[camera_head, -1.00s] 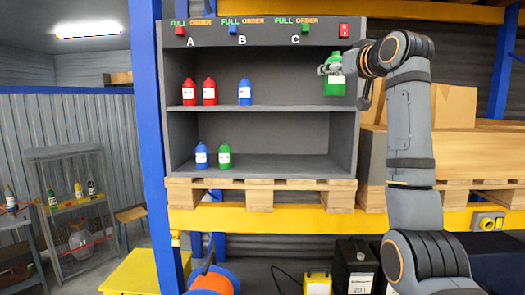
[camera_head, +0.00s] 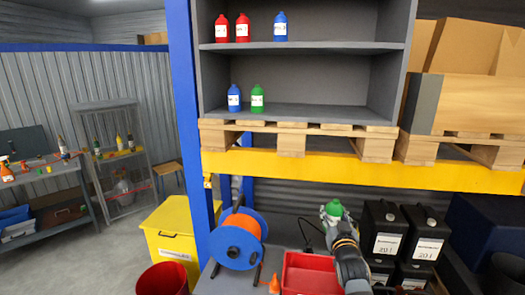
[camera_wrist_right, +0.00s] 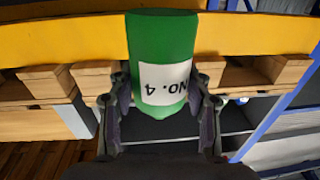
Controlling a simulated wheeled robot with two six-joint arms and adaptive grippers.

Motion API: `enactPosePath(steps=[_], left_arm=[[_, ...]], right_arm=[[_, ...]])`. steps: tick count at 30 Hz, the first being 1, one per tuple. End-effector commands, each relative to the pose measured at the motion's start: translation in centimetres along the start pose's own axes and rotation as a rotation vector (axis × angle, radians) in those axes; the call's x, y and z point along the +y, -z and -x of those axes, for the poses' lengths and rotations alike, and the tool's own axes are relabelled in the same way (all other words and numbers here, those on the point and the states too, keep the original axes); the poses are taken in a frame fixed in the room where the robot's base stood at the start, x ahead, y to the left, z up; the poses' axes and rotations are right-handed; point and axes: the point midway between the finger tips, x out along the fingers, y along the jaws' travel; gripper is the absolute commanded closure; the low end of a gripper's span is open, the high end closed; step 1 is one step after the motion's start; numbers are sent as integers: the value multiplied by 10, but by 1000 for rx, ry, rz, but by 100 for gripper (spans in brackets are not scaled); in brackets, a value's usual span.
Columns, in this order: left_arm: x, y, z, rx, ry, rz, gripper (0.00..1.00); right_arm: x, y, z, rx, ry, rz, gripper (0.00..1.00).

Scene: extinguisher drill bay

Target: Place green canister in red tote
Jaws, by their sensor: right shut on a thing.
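My right gripper (camera_head: 330,217) is shut on a green canister (camera_head: 334,208). In the right wrist view the fingers (camera_wrist_right: 158,112) clasp both sides of the green canister (camera_wrist_right: 162,40), which has a white label reading NO. 4, upside down in that view. In the head view they are above and to the right of the red tote (camera_head: 306,276), which sits low at the bottom edge, partly cut off and partly behind my right arm. A second green canister (camera_head: 257,99) stands on the lower shelf. My left gripper is not in view.
A shelf unit (camera_head: 300,47) holds two red bottles (camera_head: 242,28) and blue ones (camera_head: 280,27). A blue and orange reel (camera_head: 238,238) and an orange cone (camera_head: 274,284) are left of the tote. Black jerrycans (camera_head: 424,236) stand right of my gripper. A yellow bin (camera_head: 170,238) stands farther left.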

Motion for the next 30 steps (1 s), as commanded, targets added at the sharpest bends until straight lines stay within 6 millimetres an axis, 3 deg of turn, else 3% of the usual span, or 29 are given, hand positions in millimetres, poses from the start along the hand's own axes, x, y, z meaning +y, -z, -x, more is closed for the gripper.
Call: enactPosePath(steps=[1,6,9,12,15,18,30], left_arm=[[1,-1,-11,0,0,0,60],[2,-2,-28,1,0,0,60],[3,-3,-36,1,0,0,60],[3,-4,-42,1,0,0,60],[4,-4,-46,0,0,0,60],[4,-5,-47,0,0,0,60],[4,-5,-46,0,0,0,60]], right_arm=[[-2,-39,21,-8,3,1,94],[-7,-127,98,-7,25,12,94],[-10,-164,144,-9,45,18,94],[-13,-188,182,-12,66,23,94],[-15,-201,207,-15,82,26,94],[-16,-206,220,-16,91,28,94],[-17,-206,223,-16,94,29,94]])
